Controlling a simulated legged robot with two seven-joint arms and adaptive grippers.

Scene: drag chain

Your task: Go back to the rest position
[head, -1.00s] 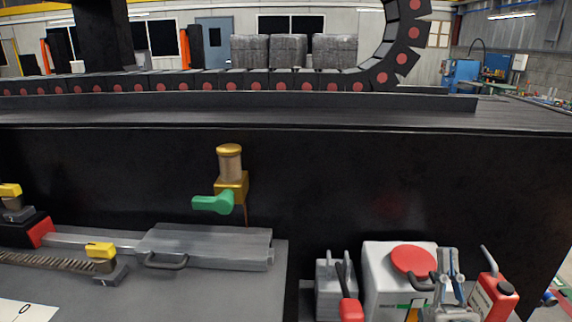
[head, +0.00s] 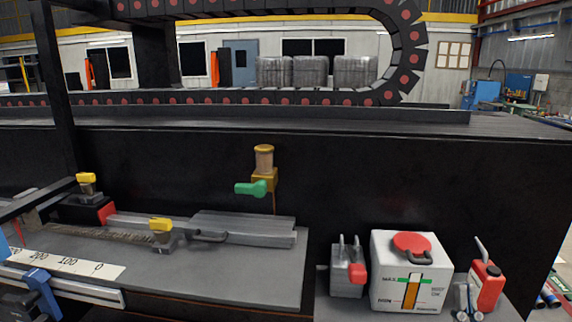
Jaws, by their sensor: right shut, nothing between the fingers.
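My right gripper (head: 468,293) shows only by its fingertips at the bottom right of the head view. It is shut and empty, in front of the red oil can (head: 487,284) and just right of the white tank (head: 382,287). The rest of it is below the picture's edge. My left gripper is not in view. The black drag chain (head: 230,97) runs along the machine top and curls up at the right. A brass valve with a green handle (head: 251,188) is on the black machine front.
The white tank has a red cap (head: 411,245) and a level gauge. A grey block with a red-tipped lever (head: 348,271) stands left of it. At left, a grey bench (head: 235,270) carries a ruler (head: 75,264), yellow-topped clamps (head: 161,226) and a grey plate (head: 243,227).

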